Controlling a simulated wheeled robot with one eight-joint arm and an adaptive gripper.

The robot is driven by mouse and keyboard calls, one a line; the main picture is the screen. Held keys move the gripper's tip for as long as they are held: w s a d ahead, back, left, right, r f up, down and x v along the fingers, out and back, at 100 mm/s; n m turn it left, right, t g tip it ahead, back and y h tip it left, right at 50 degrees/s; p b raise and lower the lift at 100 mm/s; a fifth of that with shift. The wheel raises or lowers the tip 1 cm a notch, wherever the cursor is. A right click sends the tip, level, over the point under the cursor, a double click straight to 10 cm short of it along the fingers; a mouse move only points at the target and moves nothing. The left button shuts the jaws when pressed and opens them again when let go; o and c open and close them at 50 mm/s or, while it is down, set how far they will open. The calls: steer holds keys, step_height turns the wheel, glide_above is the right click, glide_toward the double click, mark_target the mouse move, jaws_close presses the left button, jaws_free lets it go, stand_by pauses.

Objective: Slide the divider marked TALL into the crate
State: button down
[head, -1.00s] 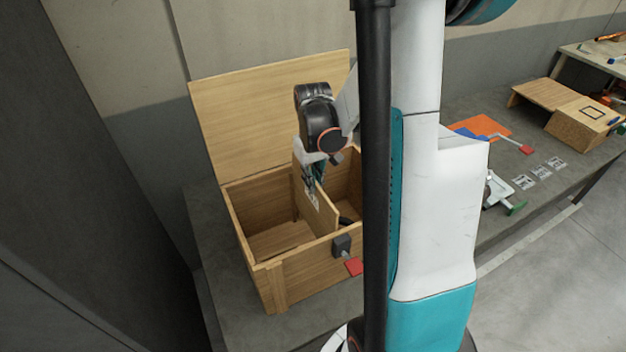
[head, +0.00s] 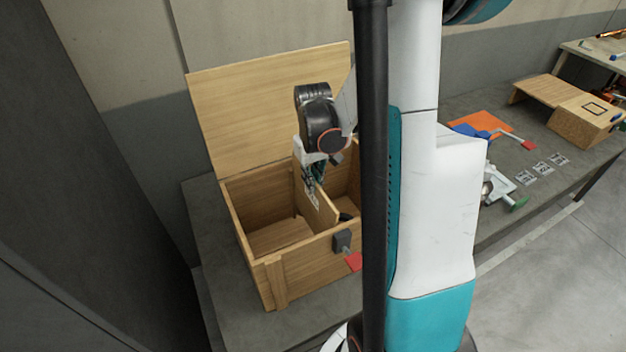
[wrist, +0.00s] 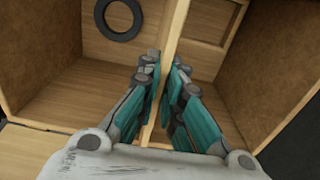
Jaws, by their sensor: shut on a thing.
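The wooden crate (head: 279,277) stands on the grey bench with its lid (head: 268,107) raised at the back. A thin wooden divider (head: 319,208) stands upright inside it, running from back to front, with a pale label on its left face that is too small to read. My gripper (head: 312,183) is shut on the divider's top edge from above. In the wrist view the fingers (wrist: 166,75) lie on both sides of the divider (wrist: 176,25). The divider sits low, about level with the crate's rim. Its bottom edge and any slots are hidden.
A black ring (wrist: 119,18) lies on the crate floor in the wrist view. My arm hides the crate's right side. Clamps, an orange sheet (head: 481,123) and printed labels (head: 541,169) lie farther right.

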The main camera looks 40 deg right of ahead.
mark_target(313, 198)
steer(key=shift+f+b, duration=3.05)
steer(key=shift+f, duration=0.65)
steer(key=c, duration=1.7)
jaws_free()
steer(key=shift+o, duration=0.2)
steer(key=shift+r, duration=0.1)
step_height(313, 198, up, 12)
steer(key=shift+f, duration=0.1)
